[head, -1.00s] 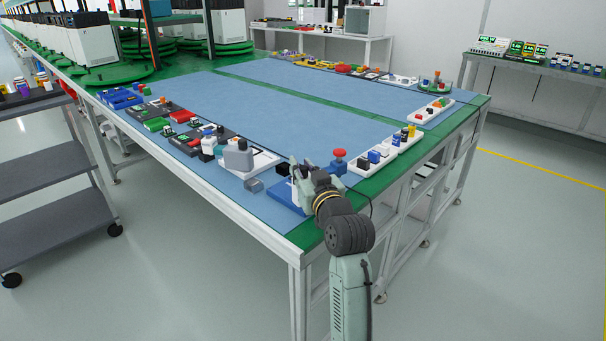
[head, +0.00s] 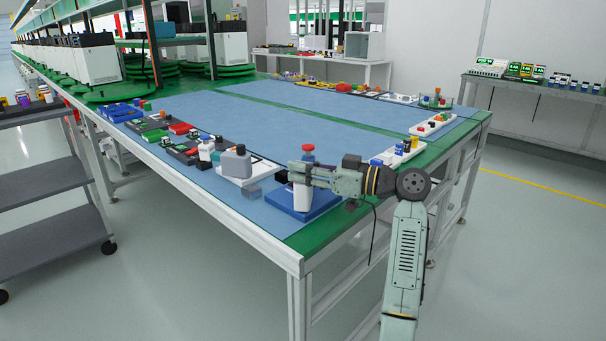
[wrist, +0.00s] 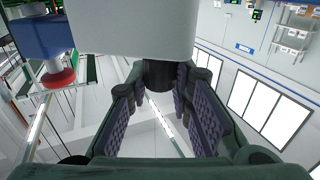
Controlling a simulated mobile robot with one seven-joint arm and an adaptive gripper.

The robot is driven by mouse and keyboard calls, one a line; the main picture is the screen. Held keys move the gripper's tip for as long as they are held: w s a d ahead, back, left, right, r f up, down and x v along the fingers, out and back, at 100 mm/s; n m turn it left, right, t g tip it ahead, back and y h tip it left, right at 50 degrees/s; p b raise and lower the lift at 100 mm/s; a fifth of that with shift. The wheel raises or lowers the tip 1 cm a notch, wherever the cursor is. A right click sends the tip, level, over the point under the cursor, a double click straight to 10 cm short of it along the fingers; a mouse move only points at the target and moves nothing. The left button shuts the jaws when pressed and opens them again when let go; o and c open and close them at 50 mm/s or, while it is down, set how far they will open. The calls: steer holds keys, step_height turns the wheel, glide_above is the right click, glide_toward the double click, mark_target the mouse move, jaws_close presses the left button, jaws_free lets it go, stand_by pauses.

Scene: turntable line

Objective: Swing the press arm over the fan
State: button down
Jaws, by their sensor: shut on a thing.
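The press stands at the near corner of the bench, with a blue base (head: 322,203), a white column (head: 303,197) and a red knob (head: 308,148) on top. In the wrist view a large white block (wrist: 130,25) of the press fills the top, with the red knob (wrist: 57,78) under a blue block (wrist: 40,35) at the left. My gripper (head: 300,175) reaches in from the right; in the wrist view its fingers (wrist: 165,95) are closed about a short dark post below the white block. I cannot make out the fan; my gripper and the press cover part of the base.
A white tray of coloured parts (head: 398,153) lies behind my forearm. The blue mat (head: 290,125) is clear in the middle.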

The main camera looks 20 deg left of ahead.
steer(key=shift+n+g, duration=0.6)
steer(key=shift+g, duration=0.4)
steer(key=shift+f+g, duration=0.1)
steer(key=shift+g, duration=0.2)
steer(key=c, duration=1.4)
jaws_free()
steer(key=shift+d, duration=0.1)
steer(key=d, duration=0.4)
steer(key=w+d, duration=0.1)
steer(key=d, duration=0.6)
steer(key=shift+w+d, duration=0.25)
steer(key=shift+d, duration=0.1)
